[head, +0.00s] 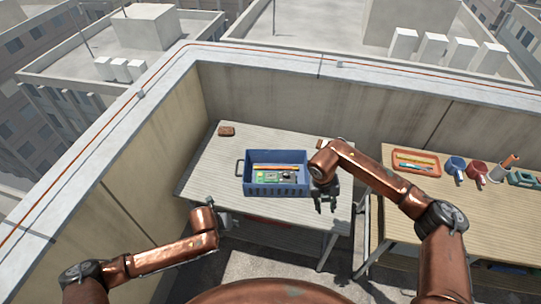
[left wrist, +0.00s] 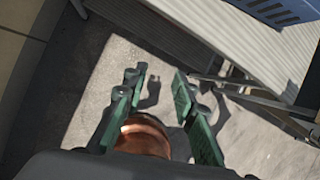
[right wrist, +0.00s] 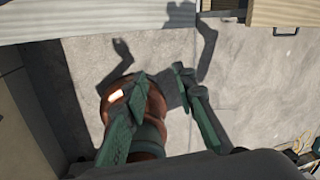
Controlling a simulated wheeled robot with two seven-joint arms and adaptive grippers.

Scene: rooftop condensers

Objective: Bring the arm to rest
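My right arm reaches in from the right. Its right gripper (head: 326,205) points down beside the right end of the blue crate (head: 279,190), close to the table's front edge. In the right wrist view the fingers (right wrist: 160,76) are apart with nothing between them, and floor shows below. My left gripper (head: 226,222) is low at the front left, by the front edge of the pale table (head: 215,165). In the left wrist view its fingers (left wrist: 158,76) are apart and empty over the floor.
The blue crate holds a green board and an orange stick-like item. A brown block (head: 226,131) lies at the table's back left. A wooden table (head: 450,215) at the right carries an orange tray (head: 416,171), a blue mug (head: 455,166) and a red mug (head: 477,171). Walls stand behind and left.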

